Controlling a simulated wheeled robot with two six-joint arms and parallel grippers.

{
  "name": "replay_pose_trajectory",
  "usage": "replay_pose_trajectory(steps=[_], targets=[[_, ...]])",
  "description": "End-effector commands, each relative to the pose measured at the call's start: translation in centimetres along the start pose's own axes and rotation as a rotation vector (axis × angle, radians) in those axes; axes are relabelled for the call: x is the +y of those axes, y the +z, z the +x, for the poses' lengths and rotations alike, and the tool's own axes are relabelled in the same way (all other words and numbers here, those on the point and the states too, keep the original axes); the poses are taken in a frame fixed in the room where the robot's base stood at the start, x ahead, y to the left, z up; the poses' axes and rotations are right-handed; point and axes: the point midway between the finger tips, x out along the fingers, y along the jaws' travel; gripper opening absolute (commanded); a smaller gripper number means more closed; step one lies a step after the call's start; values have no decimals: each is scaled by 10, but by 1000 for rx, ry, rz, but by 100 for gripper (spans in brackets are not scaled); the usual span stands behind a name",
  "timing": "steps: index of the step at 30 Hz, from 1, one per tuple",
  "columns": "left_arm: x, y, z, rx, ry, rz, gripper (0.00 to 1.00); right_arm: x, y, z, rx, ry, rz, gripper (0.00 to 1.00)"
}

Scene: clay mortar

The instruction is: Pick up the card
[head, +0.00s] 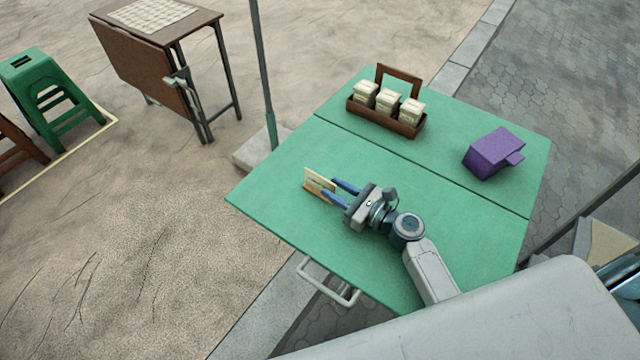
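A small cream card (317,177) is on the green table (270,190), near its left part. It looks tilted up, with a small orange-brown piece (314,191) just below it; whether that piece is part of the card or a holder I cannot tell. My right gripper (328,187) reaches in from the right, low over the table. Its two blue fingers are apart, with their tips right at the card. Whether they touch the card is too small to tell. My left gripper is not in view.
A brown wooden caddy (386,118) with several cream containers stands at the table's back. A purple box (493,153) is at the back right. A thin pole (262,75) rises beside the table's left side. The table's front left is clear. A green stool (50,95) stands far left.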

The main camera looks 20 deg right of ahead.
Motion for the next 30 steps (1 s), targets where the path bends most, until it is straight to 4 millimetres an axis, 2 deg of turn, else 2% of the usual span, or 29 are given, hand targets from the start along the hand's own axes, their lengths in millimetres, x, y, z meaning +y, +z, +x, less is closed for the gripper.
replay_pose_trajectory(steps=[10, 14, 20, 24, 25, 30], targets=[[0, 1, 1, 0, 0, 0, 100, -1, -1, 45, -2, 0, 1, 30], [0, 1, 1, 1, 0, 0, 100, -1, -2, 53, -1, 0, 1, 30], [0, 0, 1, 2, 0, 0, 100, -1, -2, 53, 0, 0, 0, 30], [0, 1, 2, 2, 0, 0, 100, -1, -2, 53, 0, 0, 0, 2], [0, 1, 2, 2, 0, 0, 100, -1, -2, 53, 0, 0, 0, 0], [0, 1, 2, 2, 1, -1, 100, -1, -2, 52, 0, 0, 0, 0]])
